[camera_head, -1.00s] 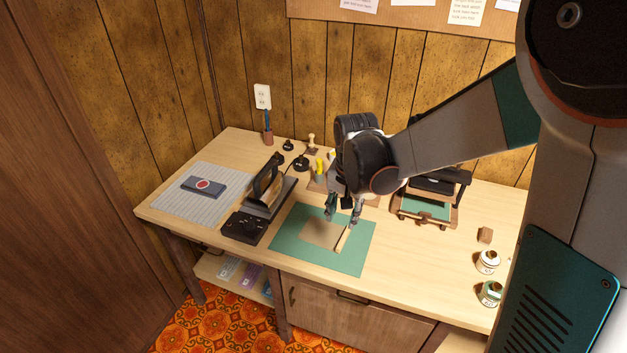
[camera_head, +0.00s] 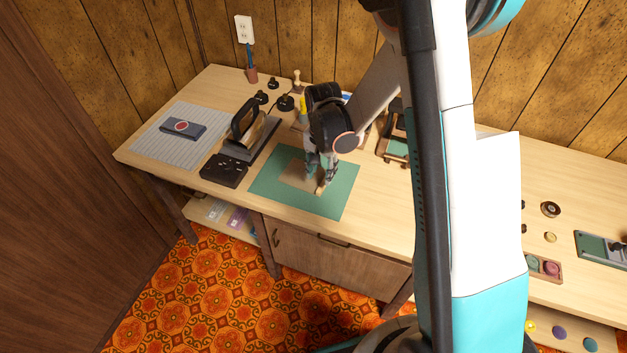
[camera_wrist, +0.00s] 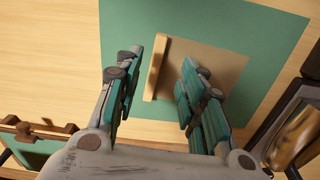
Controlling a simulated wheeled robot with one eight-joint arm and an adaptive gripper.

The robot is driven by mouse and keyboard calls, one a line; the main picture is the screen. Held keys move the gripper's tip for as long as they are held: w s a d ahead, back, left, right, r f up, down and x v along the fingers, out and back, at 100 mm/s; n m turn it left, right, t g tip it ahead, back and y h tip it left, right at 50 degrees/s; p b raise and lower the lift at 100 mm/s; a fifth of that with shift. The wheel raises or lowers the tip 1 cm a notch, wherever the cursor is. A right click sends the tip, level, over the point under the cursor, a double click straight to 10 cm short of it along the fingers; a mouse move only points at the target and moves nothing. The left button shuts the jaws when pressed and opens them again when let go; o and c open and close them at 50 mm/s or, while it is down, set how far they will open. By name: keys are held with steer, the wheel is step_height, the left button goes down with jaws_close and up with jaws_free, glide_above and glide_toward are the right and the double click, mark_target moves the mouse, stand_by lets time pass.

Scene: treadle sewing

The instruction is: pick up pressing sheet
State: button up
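The pressing sheet looks like a flat tan square (camera_head: 297,175) with a pale wooden bar along one edge, lying on the green mat (camera_head: 340,203). In the wrist view the tan sheet (camera_wrist: 222,70) and its upright wooden bar (camera_wrist: 155,70) show clearly. My gripper (camera_head: 319,181) is low over the bar edge of the sheet and hides part of it. In the wrist view my gripper (camera_wrist: 173,62) is open, with its teal-padded fingers apart and the bar between them, nearer the left finger. I cannot tell how far the tips are above the mat.
An iron (camera_head: 246,132) on its stand and a black box (camera_head: 224,170) are left of the mat. A grey striped pad (camera_head: 165,148) holds a dark block (camera_head: 183,129). A wooden frame (camera_head: 394,150) stands to the right. The table front is clear.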

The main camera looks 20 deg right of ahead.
mark_target(322, 185)
steer(key=shift+d+f+b, duration=0.15)
steer(key=shift+f+b, duration=0.45)
steer(key=shift+f, duration=0.85)
steer(key=shift+d+f+b, duration=0.1)
steer(key=shift+f+b, duration=0.5)
steer(key=shift+f, duration=0.8)
jaws_close()
